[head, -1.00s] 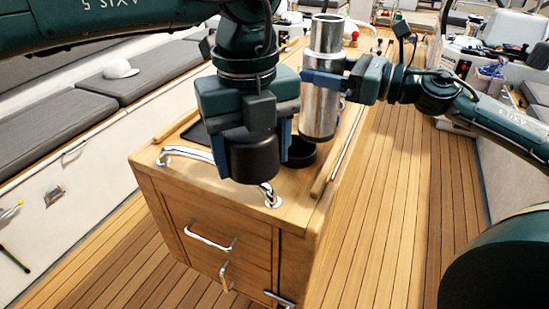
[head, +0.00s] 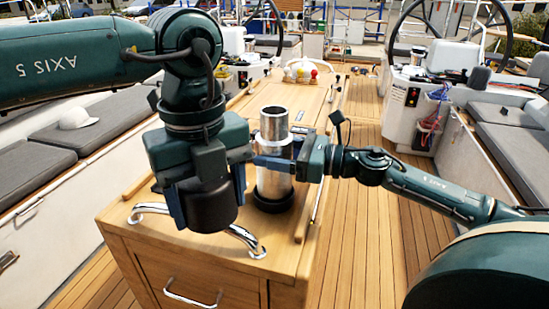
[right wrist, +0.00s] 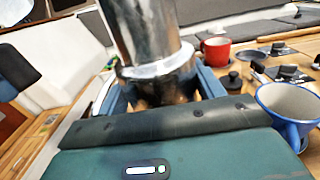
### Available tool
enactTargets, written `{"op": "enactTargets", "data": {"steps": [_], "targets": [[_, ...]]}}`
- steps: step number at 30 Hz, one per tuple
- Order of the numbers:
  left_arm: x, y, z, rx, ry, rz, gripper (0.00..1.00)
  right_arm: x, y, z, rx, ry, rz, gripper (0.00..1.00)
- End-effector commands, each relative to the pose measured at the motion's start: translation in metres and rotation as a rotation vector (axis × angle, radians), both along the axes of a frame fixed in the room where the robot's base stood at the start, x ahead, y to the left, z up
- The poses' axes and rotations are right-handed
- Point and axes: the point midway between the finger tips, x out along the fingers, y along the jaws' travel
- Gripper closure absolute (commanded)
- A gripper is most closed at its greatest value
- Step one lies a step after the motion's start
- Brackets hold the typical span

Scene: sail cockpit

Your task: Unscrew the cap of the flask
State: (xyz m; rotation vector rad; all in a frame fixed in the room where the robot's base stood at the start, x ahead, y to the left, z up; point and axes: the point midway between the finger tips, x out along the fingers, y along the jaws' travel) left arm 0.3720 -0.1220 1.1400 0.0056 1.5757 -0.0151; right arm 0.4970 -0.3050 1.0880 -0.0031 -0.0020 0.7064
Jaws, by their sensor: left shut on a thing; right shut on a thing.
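The silver flask (head: 274,140) is upright at the middle of the head view, with its top end clear. My right gripper (head: 283,155) is shut around its body from the right. My left gripper (head: 207,203) points down, left of the flask, shut on a wide black cap (head: 209,212). The cap is apart from the flask.
The wooden console (head: 190,245) has a chrome rail (head: 243,238) along its near edge. A red mug (right wrist: 215,50) and a blue-rimmed mug (right wrist: 291,112) show in the right wrist view. Clear deck lies to the right.

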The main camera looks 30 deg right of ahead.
Motion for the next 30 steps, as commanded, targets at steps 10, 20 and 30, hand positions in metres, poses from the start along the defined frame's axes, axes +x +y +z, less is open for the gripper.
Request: {"op": "enactTargets", "data": {"steps": [10, 20, 30], "targets": [[0.000, 0.000, 0.001, 0.000, 0.000, 0.000, 0.61, 0.000, 0.000, -0.014, 0.000, -0.004, 0.000, 0.97], [0.000, 0.000, -0.002, 0.000, 0.000, 0.000, 0.61, 0.000, 0.000, -0.018, 0.000, -0.001, 0.000, 0.21], [0.000, 0.000, -0.002, 0.000, 0.000, 0.000, 0.61, 0.000, 0.000, -0.018, 0.000, -0.001, 0.000, 0.11]]}}
